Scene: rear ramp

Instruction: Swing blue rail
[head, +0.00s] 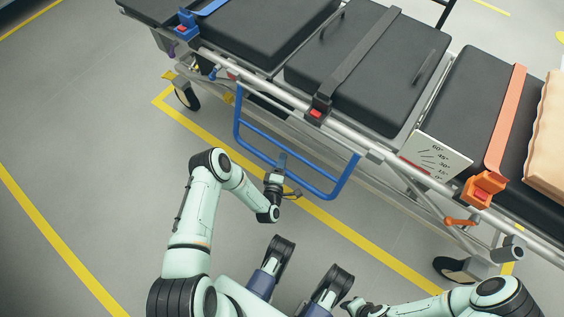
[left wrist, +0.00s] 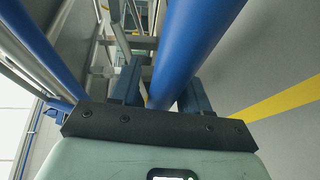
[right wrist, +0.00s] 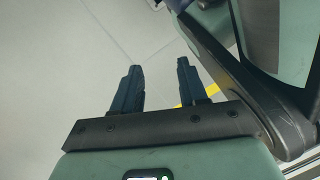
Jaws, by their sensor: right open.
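The blue rail (head: 345,180) is a U-shaped tube on the near side of the stretcher, with both ends at the stretcher's side frame and its long bar toward me. My left gripper (head: 281,164) is at the middle of that long bar. In the left wrist view the blue rail (left wrist: 192,42) runs between the two fingers of the left gripper (left wrist: 162,92), which look closed on it. My right gripper (right wrist: 160,88) is open and empty over bare floor in the right wrist view. In the head view its fingers are hard to make out at the bottom.
The stretcher (head: 385,150) with black pads (head: 360,75) lies across the top. An orange buckle (head: 482,190), an angle plate (head: 436,158) and wheels (head: 187,97) are on its near side. Yellow floor lines (head: 372,250) run past it. Floor at the left is clear.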

